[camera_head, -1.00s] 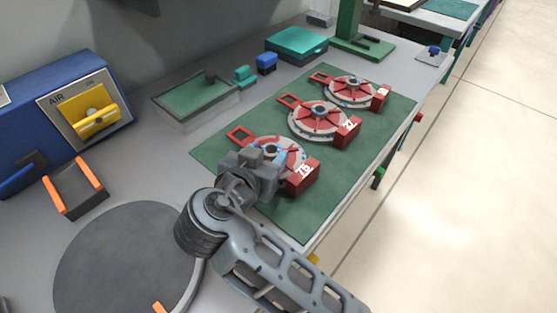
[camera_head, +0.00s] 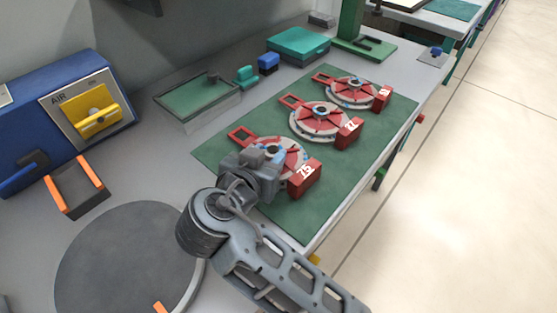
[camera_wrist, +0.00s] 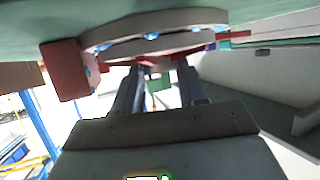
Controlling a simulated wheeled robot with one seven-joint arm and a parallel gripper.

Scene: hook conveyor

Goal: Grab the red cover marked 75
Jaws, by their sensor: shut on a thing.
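The red cover marked 75 (camera_head: 304,177) lies on the green mat (camera_head: 318,213), nearest of three similar covers. It has a red number block at the right, a round grey and red disc, and a red loop handle at the left. My gripper (camera_head: 262,160) is over its disc and hides part of it. In the wrist view the cover (camera_wrist: 66,70) appears across the top, and my gripper's two fingers (camera_wrist: 158,72) reach up to its middle. The fingers are shut on the cover's central part; the exact contact is hard to see.
Two more red covers, marked 27 (camera_head: 349,134) and another number (camera_head: 383,98), lie farther back on the mat. A green tray (camera_head: 198,100), a teal box (camera_head: 298,43) and a blue AIR unit (camera_head: 60,124) stand around. A grey round plate (camera_head: 128,262) is at front left.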

